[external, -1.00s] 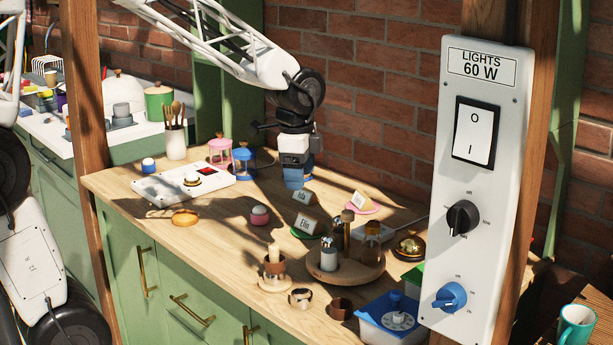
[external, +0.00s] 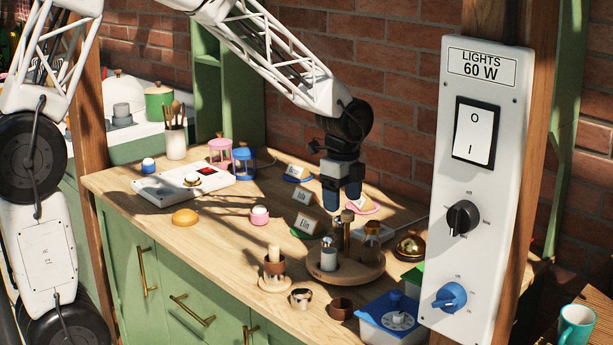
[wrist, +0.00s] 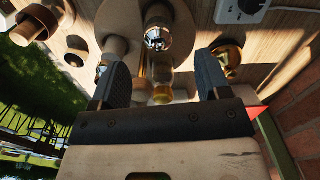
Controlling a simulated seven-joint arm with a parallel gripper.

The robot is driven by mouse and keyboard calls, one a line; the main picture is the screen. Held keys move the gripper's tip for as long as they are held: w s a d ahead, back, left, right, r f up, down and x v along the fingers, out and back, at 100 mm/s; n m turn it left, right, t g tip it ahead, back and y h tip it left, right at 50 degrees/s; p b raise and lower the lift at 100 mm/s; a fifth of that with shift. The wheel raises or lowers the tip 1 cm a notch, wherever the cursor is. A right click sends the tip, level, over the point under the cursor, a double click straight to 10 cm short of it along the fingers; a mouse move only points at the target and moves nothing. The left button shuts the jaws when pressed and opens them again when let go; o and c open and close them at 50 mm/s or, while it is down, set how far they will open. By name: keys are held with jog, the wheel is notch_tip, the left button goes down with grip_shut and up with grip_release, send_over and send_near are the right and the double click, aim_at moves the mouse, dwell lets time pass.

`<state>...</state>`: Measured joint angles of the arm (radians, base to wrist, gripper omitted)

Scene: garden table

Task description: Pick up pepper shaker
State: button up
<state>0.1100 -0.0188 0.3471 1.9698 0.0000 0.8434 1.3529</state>
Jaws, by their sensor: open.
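A round wooden tray (external: 345,277) holds several table pieces: a pale shaker with a metal top (external: 328,257), slim brown cylinders (external: 338,236) and a glass bottle (external: 373,236). No label shows which one is the pepper shaker. My gripper (external: 342,203) is open and empty, pointing down above and behind the tray. In the wrist view, my gripper (wrist: 163,66) has its fingers spread, with amber glass (wrist: 161,92) and a wooden cylinder (wrist: 138,75) visible between them. A shiny metal-topped piece (wrist: 158,38) lies beyond the fingertips. Contact cannot be seen.
Name cards, one reading Elin (external: 305,225), stand left of the tray. A brass bell (external: 410,246) is to its right. The brick wall (external: 400,130) is behind. The table's left middle has free room.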

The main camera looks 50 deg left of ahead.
aim_at(340, 227)
jog(key=shift+f, duration=1.3)
jog(key=shift+s+a+f, duration=0.1)
jog(key=shift+a+f, duration=0.05)
jog(key=shift+f, duration=2.45)
jog(key=c, duration=1.1)
jog(key=shift+o, duration=0.2)
jog(key=shift+r, duration=0.1)
notch_tip(340, 227, up, 18)
